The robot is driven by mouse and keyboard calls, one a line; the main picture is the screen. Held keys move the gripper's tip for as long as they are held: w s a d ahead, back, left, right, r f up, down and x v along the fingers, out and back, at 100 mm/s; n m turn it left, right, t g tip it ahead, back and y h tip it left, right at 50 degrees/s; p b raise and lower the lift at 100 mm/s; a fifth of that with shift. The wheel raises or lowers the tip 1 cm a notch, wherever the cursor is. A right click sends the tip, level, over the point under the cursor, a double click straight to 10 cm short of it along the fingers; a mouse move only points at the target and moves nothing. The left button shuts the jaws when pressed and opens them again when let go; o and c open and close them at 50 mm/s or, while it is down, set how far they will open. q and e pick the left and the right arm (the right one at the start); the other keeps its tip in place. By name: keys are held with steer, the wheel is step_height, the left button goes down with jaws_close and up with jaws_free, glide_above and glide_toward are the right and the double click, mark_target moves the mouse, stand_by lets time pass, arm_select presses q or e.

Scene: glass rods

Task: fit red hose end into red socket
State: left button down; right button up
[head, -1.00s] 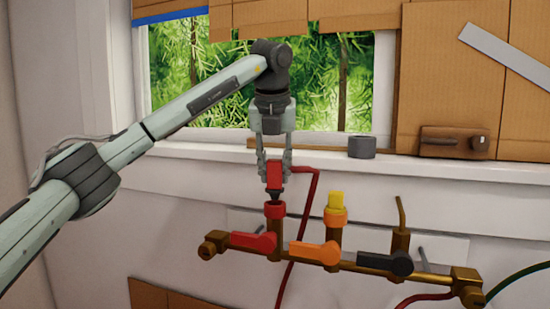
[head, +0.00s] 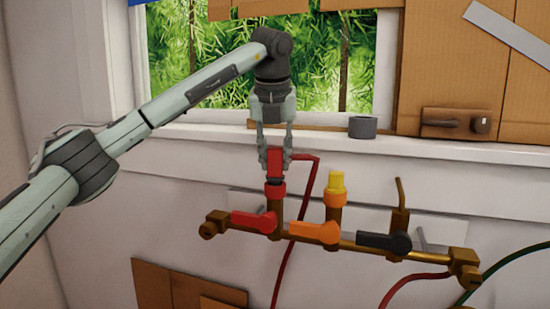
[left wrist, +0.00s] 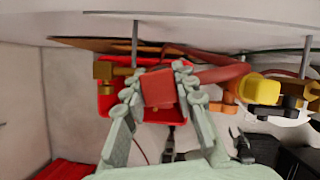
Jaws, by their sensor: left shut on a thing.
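The red hose end (head: 275,161) is a red block with a red hose (head: 308,200) leading off its right side and down. My left gripper (head: 275,158) points down and is shut on it; the grip also shows in the left wrist view (left wrist: 160,88). The red socket (head: 275,190) is a red collar on the leftmost upright of a brass manifold (head: 345,245). The hose end is upright, directly above the socket, and its dark lower tip meets the collar. How deep the tip sits is hidden. My right gripper is in no view.
A red lever (head: 255,221), an orange lever (head: 316,233) and a black lever (head: 385,242) sit along the manifold. A yellow plug (head: 337,183) stands in an orange socket to the right.

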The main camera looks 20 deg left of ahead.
arm_select(q)
steer(key=shift+f+b, duration=0.35)
steer(key=shift+f, duration=0.15)
stand_by(0.8)
steer(key=c, duration=1.5)
jaws_free()
steer(key=shift+p+v, duration=0.35)
steer(key=shift+v, duration=5.15)
